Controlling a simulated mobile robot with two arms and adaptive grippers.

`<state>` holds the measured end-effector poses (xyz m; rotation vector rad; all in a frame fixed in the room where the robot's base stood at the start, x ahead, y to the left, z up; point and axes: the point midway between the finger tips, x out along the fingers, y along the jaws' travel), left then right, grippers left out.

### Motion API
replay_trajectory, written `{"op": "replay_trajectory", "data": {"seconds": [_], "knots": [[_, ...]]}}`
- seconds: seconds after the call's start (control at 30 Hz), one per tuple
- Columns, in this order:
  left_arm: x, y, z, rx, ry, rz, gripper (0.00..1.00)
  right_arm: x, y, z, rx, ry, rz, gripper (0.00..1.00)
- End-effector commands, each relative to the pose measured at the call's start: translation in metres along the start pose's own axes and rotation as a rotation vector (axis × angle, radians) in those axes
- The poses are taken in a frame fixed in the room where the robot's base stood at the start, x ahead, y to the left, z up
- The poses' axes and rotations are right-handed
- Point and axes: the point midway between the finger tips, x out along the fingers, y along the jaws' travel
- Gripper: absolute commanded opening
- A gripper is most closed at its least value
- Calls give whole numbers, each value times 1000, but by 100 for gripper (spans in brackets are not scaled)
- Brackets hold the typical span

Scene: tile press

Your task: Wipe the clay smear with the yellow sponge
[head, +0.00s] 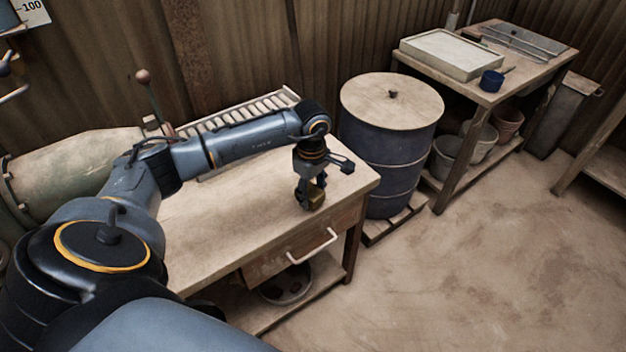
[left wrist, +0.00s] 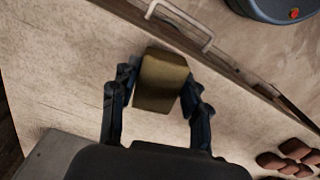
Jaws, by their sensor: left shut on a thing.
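My left gripper (head: 312,197) is over the right end of the wooden workbench (head: 215,220), pointing down. It is shut on the yellow sponge (left wrist: 162,80), a dull yellow-brown block between its two fingers in the left wrist view. In the head view only a small part of the sponge (head: 317,200) shows between the fingers. The sponge is low over the bench top; I cannot tell whether it touches. I cannot make out the clay smear in either view; the arm, gripper and sponge cover part of the top. My right gripper is not in view.
A drawer handle (head: 312,246) sticks out of the bench front. A white slatted rack (head: 262,106) stands along the back. A blue drum (head: 388,150) with a lid is close on the right. Reddish-brown pieces (left wrist: 290,158) lie at lower right in the wrist view.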

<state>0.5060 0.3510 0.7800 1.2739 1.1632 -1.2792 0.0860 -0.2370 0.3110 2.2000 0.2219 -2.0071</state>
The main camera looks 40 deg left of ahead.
Motion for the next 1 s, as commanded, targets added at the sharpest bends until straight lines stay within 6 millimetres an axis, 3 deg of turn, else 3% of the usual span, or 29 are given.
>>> {"op": "replay_trajectory", "data": {"seconds": [0.53,1.0], "knots": [[-50,-3,-6,-17,0,-4,16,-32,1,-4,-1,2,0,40],[-54,-4,-7,-20,0,-4,16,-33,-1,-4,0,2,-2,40]]}}
